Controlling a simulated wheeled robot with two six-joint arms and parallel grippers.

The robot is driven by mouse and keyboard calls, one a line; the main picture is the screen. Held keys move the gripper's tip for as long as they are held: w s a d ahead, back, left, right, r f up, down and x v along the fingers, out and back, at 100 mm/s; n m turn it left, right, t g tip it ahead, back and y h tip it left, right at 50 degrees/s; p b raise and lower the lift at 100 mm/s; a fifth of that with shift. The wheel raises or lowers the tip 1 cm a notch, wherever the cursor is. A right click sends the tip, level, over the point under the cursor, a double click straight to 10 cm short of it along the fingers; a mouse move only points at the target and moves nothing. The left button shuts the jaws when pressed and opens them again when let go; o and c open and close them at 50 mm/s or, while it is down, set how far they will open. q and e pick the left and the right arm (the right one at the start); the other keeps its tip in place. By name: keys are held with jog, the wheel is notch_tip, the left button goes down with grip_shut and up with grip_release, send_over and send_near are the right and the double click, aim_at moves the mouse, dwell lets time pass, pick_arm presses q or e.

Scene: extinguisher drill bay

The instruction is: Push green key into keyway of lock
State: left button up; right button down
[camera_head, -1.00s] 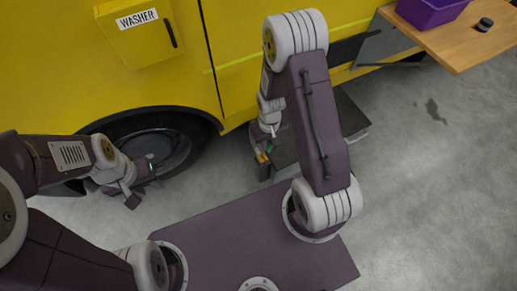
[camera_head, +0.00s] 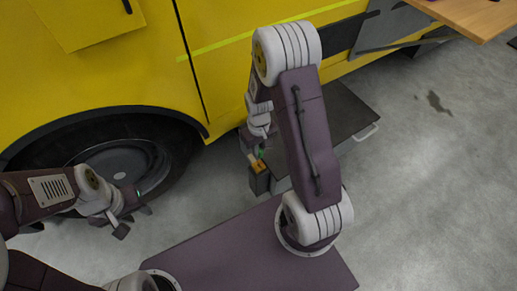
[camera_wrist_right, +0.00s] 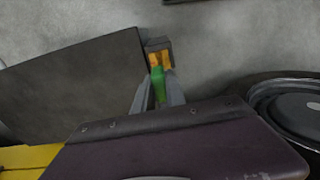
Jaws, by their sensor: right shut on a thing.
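The green key (camera_wrist_right: 158,86) is gripped between the two grey fingers of my right gripper (camera_wrist_right: 158,92) in the right wrist view. Its far end is at the orange lock (camera_wrist_right: 153,61), and I cannot tell how far it is in the keyway. In the head view the lock (camera_head: 257,167) sits on a dark block, with a bit of the green key (camera_head: 260,154) just above it; my right arm hides part of this. My left gripper (camera_head: 133,218) is empty at the left, in front of the wheel, with its fingers apart.
The dark block (camera_head: 260,182) stands beside a low dark platform (camera_head: 340,117) with a metal handle. The yellow vehicle (camera_head: 110,75) and its wheel (camera_head: 125,160) are behind. A wooden table (camera_head: 475,14) is at the top right. The grey floor (camera_head: 430,190) at the right is clear.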

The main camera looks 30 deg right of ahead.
jog(key=shift+f+b, duration=2)
jog(key=shift+f, duration=0.35)
jog(key=shift+r, duration=0.1)
jog(key=shift+s+p, duration=0.1)
jog(key=shift+p, duration=0.25)
jog(key=shift+p, duration=0.3)
